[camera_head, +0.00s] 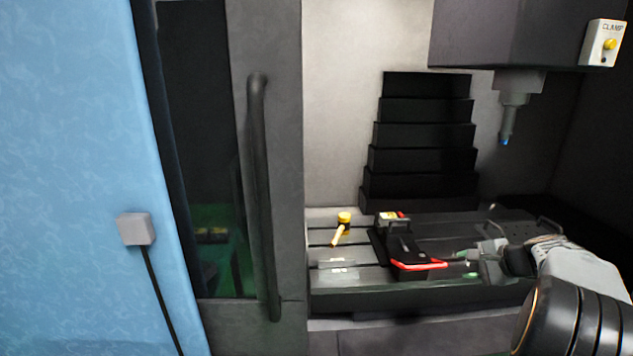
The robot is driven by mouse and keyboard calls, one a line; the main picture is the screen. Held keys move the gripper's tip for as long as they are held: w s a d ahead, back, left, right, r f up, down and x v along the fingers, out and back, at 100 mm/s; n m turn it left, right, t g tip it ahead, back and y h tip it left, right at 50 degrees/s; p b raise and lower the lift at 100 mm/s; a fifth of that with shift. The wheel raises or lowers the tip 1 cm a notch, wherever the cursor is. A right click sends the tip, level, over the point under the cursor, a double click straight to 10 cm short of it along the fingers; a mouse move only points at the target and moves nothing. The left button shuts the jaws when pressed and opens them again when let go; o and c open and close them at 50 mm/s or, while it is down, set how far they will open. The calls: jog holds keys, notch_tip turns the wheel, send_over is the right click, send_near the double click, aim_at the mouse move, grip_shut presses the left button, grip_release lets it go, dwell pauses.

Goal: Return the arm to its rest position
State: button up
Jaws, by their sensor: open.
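My arm (585,275) reaches in from the lower right of the head view, over the front of the machine table (375,295). My gripper (476,257) is at its left end, low over the right part of the table. It is open, and I see nothing held between its fingers. A black fixture with a red front edge (418,264) stands on the table just left of my gripper. A small gap seems to lie between them, but I cannot tell the depth.
The spindle head (507,110) hangs above at the right, beside a clamp button box (604,43). A door with a vertical handle (263,195) borders the opening on the left.

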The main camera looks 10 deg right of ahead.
jog(key=s+a+f+n+g, duration=0.1)
jog(key=s+a+f+g, duration=0.15)
jog(key=s+f, duration=0.2)
jog(key=s+a+n+g+h, duration=0.1)
jog(key=s+a+n, duration=0.5)
jog(key=a, duration=0.6)
jog(key=s+a+n+g+h, duration=0.1)
jog(key=s+a+n+h, duration=0.2)
jog(key=s+a+n, duration=0.3)
jog(key=a+n, duration=0.3)
jog(key=a, duration=0.2)
jog(key=shift+s+a+r+g, duration=0.25)
jog(key=shift+a+r+g, duration=0.1)
jog(key=shift+a, duration=0.05)
jog(key=shift+d, duration=0.1)
